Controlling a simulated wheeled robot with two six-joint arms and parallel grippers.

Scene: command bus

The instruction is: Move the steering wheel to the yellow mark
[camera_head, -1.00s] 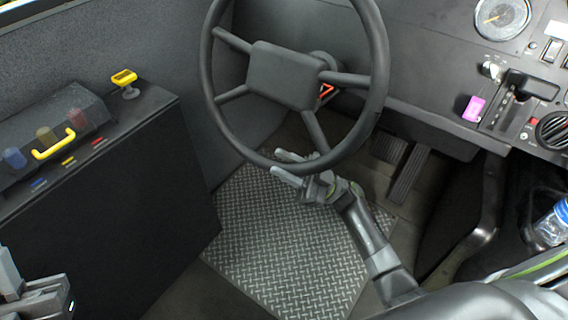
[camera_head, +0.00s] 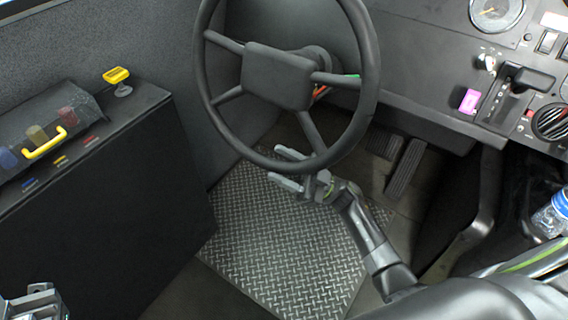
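The black steering wheel (camera_head: 278,78) stands in the upper middle, with a wide hub and several spokes. Small red-orange (camera_head: 320,91) and green (camera_head: 354,76) bits show behind its hub and right spoke; I cannot make out a yellow mark there. My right gripper (camera_head: 287,168) is at the wheel's bottom rim, its fingers spread, one above and one below the rim. A gap shows between the fingers; contact with the rim is unclear. My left gripper (camera_head: 38,300) is partly in view at the bottom left corner, away from the wheel; its fingertips cannot be judged.
A black cabinet (camera_head: 120,205) stands at the left, with a yellow handle (camera_head: 45,143) and a yellow-topped piece (camera_head: 117,78). The dashboard, a pink tag (camera_head: 469,101), pedals (camera_head: 405,168) and a bottle (camera_head: 553,214) are at the right. Patterned floor (camera_head: 275,250) lies below the wheel.

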